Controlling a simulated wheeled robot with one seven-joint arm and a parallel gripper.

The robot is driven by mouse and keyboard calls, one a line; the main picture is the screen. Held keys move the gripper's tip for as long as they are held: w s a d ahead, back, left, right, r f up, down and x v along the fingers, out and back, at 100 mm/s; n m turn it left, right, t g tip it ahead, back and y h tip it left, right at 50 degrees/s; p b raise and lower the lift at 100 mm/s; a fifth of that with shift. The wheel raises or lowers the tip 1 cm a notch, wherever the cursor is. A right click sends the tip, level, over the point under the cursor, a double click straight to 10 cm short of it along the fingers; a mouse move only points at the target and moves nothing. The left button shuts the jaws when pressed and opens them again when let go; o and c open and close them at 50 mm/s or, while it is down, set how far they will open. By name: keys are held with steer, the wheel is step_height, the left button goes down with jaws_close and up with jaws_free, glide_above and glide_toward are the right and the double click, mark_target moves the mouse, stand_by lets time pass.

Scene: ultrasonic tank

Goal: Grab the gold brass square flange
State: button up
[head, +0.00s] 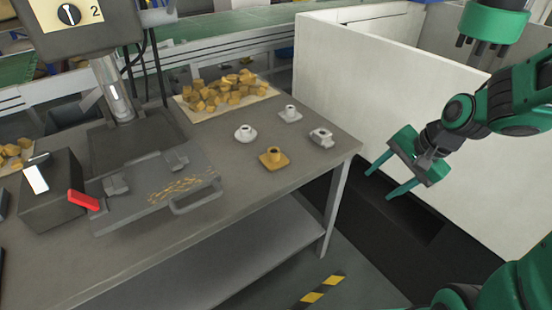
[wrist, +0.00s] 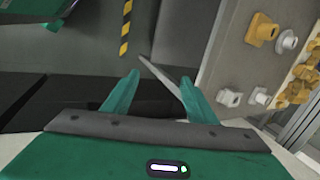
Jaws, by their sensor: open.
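My gripper (head: 378,182) is open and empty, off the table's right edge and apart from the flange. In the wrist view its two green fingers (wrist: 160,80) are spread with nothing held between them.
Silver flanges stand close to the gold one: a round one (head: 245,133), one behind (head: 290,114) and one to the right (head: 321,137). A tray of brass pieces (head: 225,94) lies behind. A white wall (head: 400,80) stands behind my gripper.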

steer(key=w+a+f+m+t+y, duration=0.1)
steer(key=w+a+m+y, duration=0.1)
steer(key=w+a, duration=0.3)
steer(key=w+a+f+m+y, duration=0.2)
steer(key=a+m, duration=0.1)
steer(key=a, duration=0.4)
steer(key=m+t+y, duration=0.3)
steer(key=m+y, duration=0.1)
steer(key=m, duration=0.5)
glide_toward(271, 151)
steer(key=shift+w+a+f, duration=0.35)
steer(key=shift+a+f, duration=0.2)
steer(key=shift+f, duration=0.25)
steer(key=shift+w+a, duration=0.2)
steer(key=shift+a, duration=0.05)
steer(key=shift+w+a+m+t, duration=0.2)
steer(key=shift+a+m+t, duration=0.1)
steer(key=x, duration=1)
steer(key=shift+f, duration=0.15)
jaws_close()
